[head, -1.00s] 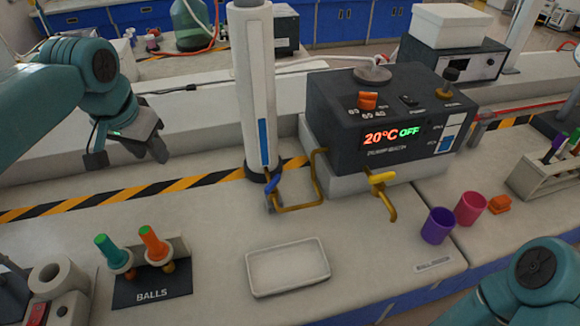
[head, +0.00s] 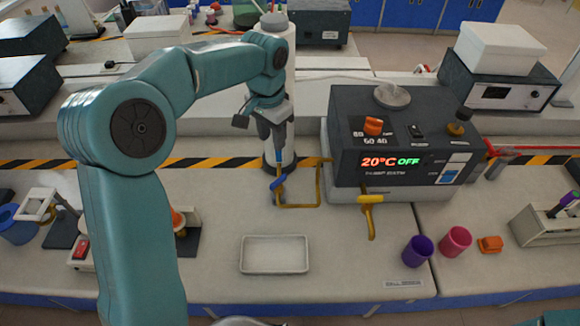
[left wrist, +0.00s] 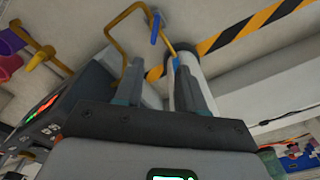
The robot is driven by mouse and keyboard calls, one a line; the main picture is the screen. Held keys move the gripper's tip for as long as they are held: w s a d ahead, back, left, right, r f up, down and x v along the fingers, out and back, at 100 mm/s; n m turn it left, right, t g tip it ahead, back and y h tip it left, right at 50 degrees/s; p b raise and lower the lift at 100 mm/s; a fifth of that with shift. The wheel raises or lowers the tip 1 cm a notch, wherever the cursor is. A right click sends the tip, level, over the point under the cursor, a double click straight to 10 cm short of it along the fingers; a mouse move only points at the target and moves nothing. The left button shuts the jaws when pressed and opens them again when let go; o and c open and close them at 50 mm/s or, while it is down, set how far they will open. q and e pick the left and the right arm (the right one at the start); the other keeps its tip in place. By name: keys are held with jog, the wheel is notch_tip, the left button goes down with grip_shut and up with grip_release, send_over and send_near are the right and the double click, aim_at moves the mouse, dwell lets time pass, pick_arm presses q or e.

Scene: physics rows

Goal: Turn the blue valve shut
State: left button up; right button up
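The blue valve (head: 277,183) is a small blue handle on a yellow-brown pipe (head: 300,205), low in front of the white column (head: 284,115). In the left wrist view the blue handle (left wrist: 155,27) shows beyond my fingertips on the same bent pipe. My left gripper (head: 277,146) is just above the valve, in front of the column, pointing down. Its two fingers stand apart in the left wrist view (left wrist: 160,62), with nothing between them. I see no contact with the handle. My right gripper is out of view.
A dark heater box (head: 400,135) reading 20°C OFF stands right of the valve, with a yellow tap (head: 370,200) in front. A white tray (head: 274,268) lies below the valve. Purple (head: 417,251) and pink (head: 455,242) cups stand right. My left arm hides part of the bench.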

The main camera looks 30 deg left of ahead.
aim_at(278, 180)
pick_arm(q)
jog(key=shift+g, duration=0.3)
jog(key=f+p, duration=0.1)
jog(key=f, duration=0.3)
jog(key=f+p, duration=0.2)
jog(key=f, duration=0.3)
jog(key=d+f+p, duration=0.1)
jog(key=f+p, duration=0.1)
jog(key=f, duration=0.3)
jog(key=shift+w, duration=0.25)
jog(key=shift+s+a+f, duration=0.1)
jog(key=shift+f, duration=0.5)
grip_shut()
